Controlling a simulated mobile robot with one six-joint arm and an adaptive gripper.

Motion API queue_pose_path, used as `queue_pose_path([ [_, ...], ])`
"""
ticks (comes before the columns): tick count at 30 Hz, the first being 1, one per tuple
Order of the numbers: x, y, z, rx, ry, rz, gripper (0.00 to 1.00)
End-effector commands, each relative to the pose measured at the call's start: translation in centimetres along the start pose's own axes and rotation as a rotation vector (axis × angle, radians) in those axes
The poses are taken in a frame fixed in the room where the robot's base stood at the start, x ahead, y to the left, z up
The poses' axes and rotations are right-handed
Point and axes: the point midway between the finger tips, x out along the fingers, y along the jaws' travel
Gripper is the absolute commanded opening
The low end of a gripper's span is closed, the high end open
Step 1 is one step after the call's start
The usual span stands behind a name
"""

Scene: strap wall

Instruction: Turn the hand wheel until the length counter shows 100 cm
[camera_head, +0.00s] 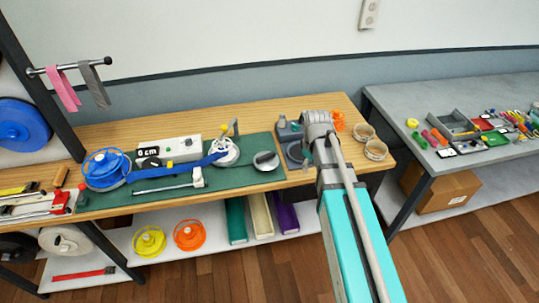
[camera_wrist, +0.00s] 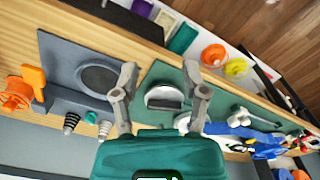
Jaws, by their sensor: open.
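The length counter (camera_head: 149,152) is on a pale box at the back of the green mat (camera_head: 238,178) and reads 0 cm. A blue strap (camera_head: 170,170) runs from the blue spool (camera_head: 105,168) at the mat's left to a pale wheel (camera_head: 225,153) with an upright knob, apparently the hand wheel. In the wrist view the wheel is partly hidden behind a finger. My gripper (camera_wrist: 159,82) is open and empty, above the bench to the right of the wheel.
A grey fixture with a round dark recess (camera_wrist: 100,77) stands beside the mat, near my gripper. Orange parts (camera_head: 338,120) and round tan rings (camera_head: 374,149) lie at the bench's right end. A second table (camera_head: 390,112) with trays stands to the right.

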Motion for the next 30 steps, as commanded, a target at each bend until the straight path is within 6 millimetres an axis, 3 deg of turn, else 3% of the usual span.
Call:
queue_pose_path([
  [1,-0.2,0.5,-1.7,-0.071,0.000,0.000,0.57],
  [21,-1.5,1.0,-17.8,-1.071,0.001,0.000,0.57],
  [30,-1.8,0.5,-21.8,-1.337,0.001,0.000,0.57],
])
